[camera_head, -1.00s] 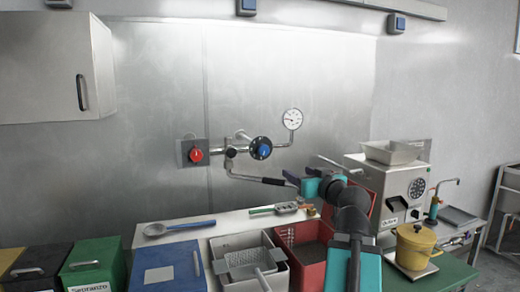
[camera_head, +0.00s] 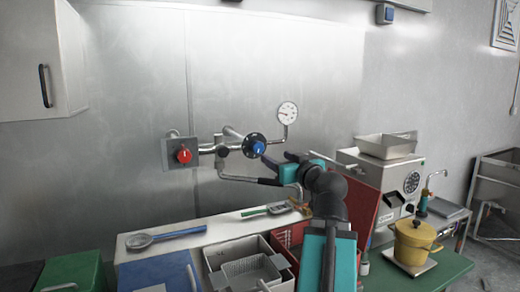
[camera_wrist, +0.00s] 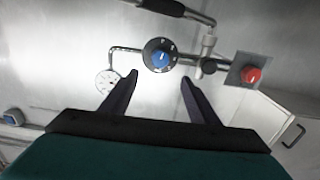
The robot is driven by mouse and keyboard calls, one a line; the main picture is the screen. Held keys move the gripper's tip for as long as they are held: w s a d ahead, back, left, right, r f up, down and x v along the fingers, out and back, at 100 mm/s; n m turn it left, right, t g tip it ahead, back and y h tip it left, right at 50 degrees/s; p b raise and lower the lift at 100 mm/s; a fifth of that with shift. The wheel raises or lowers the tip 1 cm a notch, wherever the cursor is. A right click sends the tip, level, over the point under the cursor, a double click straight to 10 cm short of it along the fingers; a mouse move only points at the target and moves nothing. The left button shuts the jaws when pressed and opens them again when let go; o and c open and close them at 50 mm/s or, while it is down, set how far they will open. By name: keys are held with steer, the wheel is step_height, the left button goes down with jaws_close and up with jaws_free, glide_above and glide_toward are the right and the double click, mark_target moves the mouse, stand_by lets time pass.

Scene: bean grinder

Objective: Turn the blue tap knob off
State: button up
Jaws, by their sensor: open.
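The blue tap knob (camera_head: 257,148) sits on a black round dial on the pipe at the steel wall. In the wrist view the blue knob (camera_wrist: 160,58) lies ahead, between the lines of my two fingers, and the view is turned upside down. My gripper (camera_head: 292,160) is open and empty, just right of and below the dial in the head view. Its fingers (camera_wrist: 160,77) also show in the wrist view, apart from the knob, with a gap of unclear depth.
A red knob (camera_head: 184,156) on a grey plate is left of the blue one. A pressure gauge (camera_head: 288,111) stands above right. A black-handled spout (camera_head: 240,179) runs below the dial.

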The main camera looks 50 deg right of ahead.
steer(key=shift+w+d+r+p, duration=0.1)
steer(key=shift+w+p, duration=0.1)
steer(key=shift+p, duration=0.1)
steer(key=p, duration=0.7)
glide_toward(260, 148)
steer(key=p+x, duration=0.2)
steer(key=x, duration=0.5)
steer(key=shift+w+r, duration=0.15)
steer(key=shift+w, duration=0.15)
steer(key=shift+p+x, duration=0.35)
steer(key=shift+x, duration=0.4)
steer(key=c, duration=1)
steer(key=shift+c, duration=0.2)
